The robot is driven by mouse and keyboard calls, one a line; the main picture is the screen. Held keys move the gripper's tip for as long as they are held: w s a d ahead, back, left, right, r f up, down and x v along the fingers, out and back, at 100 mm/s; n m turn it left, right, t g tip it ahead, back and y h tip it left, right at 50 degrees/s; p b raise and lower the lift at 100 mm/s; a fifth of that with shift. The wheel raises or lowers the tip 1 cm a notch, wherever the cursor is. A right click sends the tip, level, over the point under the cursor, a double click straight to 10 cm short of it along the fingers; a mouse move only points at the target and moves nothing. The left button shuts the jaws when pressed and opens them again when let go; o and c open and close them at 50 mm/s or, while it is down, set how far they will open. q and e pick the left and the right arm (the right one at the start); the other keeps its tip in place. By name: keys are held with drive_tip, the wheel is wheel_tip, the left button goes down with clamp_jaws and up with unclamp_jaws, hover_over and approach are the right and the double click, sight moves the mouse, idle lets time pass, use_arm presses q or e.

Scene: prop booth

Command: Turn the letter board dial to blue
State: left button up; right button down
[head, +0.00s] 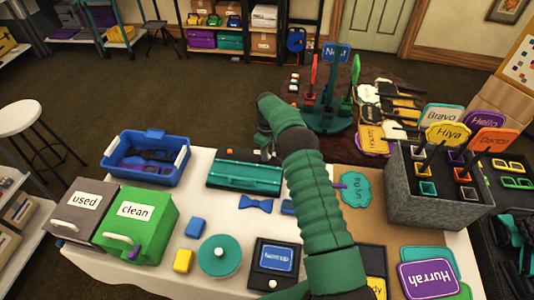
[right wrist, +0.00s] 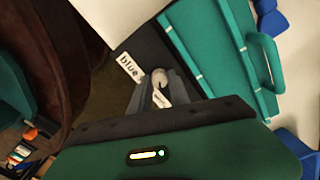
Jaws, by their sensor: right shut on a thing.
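The letter board (head: 243,178) lies on the white table in the head view, a teal panel with a dark strip along its far edge. It also shows in the right wrist view (right wrist: 205,45). My right gripper (right wrist: 160,88) points down at the dark strip, its fingers shut around the small pale dial (right wrist: 158,76). A white label reading "blue" (right wrist: 128,66) is beside the fingers. Another small label shows between the fingers, too small to read. In the head view my right gripper (head: 264,153) is at the board's far right end and the dial is hidden. My left gripper is not in view.
A blue bin (head: 120,175) stands left of the board, with the green "clean" box (head: 150,235) in front. A teal round lid (head: 219,256) and small blocks lie nearer. A grey sign box (head: 425,205) and a dark green prop stand (head: 325,118) are to the right and behind.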

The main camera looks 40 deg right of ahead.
drive_tip(key=shift+s+f, duration=0.1)
drive_tip(key=shift+f, duration=0.05)
drive_tip(key=m+b, duration=0.1)
drive_tip(key=m, duration=0.4)
drive_tip(key=shift+m, duration=0.3)
drive_tip(key=m, duration=0.6)
drive_tip(key=shift+s+f, duration=0.1)
drive_tip(key=m, duration=0.6)
drive_tip(key=shift+m, duration=0.3)
drive_tip(key=m, duration=0.5)
drive_tip(key=shift+a, duration=0.1)
drive_tip(key=shift+m, duration=0.4)
drive_tip(key=c, duration=1.3)
unclamp_jaws()
drive_tip(key=shift+c, duration=0.2)
drive_tip(key=shift+o, duration=0.5)
